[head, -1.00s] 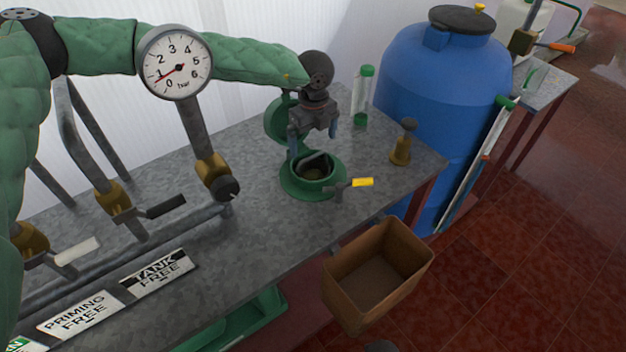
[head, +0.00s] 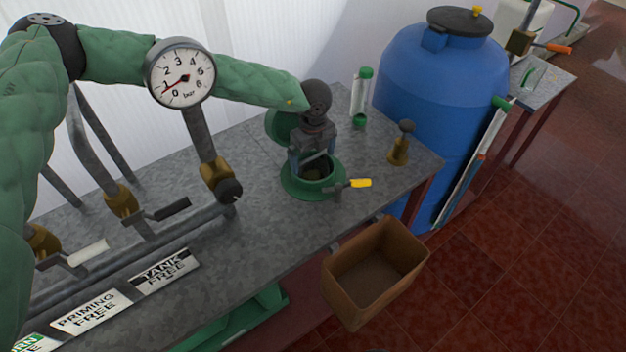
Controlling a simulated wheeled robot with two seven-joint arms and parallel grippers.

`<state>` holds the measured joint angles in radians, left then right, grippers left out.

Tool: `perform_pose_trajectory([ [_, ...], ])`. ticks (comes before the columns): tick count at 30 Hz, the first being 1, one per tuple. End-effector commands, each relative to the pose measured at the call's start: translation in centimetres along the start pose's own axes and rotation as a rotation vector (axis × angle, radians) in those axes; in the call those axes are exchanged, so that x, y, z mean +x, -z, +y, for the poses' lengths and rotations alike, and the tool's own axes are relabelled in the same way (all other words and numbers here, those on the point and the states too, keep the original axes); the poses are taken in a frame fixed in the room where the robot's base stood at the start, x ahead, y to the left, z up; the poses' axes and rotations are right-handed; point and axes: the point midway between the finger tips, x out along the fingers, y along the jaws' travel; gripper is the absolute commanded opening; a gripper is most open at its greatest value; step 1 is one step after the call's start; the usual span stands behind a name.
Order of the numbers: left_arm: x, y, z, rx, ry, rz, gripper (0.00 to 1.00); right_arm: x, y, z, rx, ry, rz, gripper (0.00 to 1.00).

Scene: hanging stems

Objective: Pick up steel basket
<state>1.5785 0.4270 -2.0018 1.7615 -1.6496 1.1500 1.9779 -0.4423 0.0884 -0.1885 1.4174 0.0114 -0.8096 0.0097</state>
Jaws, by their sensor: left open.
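The steel basket (head: 318,172) sits inside the round green strainer housing (head: 298,191) on the grey bench. Only part of its dark inside and its raised handle bar show. My left gripper (head: 314,162) is open, pointing down at the housing's mouth, with its fingers around the basket's handle and not closed on it. The gripper body hides the back of the basket. The housing's green lid (head: 280,126) stands open behind it. My right gripper is not in view.
A yellow-handled valve (head: 345,187) sticks out of the housing's front right. A pressure gauge (head: 180,72) on a pipe stands left. A brown box (head: 372,275) is below the bench edge. A brass fitting (head: 400,145), a clear tube (head: 362,98) and a blue tank (head: 440,90) are right.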

Motion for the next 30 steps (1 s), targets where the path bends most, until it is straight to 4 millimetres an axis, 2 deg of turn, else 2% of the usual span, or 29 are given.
perform_pose_trajectory([
  [2, 0.0, 0.0, 0.0, 0.000, 0.000, 0.000, 0.98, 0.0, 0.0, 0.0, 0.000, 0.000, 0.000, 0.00],
  [9, 0.0, 0.0, 0.0, 0.000, 0.000, 0.000, 0.51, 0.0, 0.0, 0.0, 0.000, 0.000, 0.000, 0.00],
  [11, -0.1, 0.0, 0.0, 0.000, 0.001, 0.000, 0.42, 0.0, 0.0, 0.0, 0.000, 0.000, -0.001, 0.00],
  [17, -0.1, 0.0, 0.0, 0.000, 0.001, 0.000, 0.42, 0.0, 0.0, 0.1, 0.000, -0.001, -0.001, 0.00],
  [22, -1.2, -0.1, -0.1, -0.001, 0.002, 0.000, 0.42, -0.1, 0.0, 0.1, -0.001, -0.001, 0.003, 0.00],
  [26, -3.3, -0.1, 0.0, 0.000, 0.003, 0.000, 0.42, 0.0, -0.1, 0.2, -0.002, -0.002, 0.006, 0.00],
  [30, -6.6, -0.1, 0.0, 0.000, 0.003, -0.001, 0.42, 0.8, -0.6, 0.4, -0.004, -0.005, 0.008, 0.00],
])
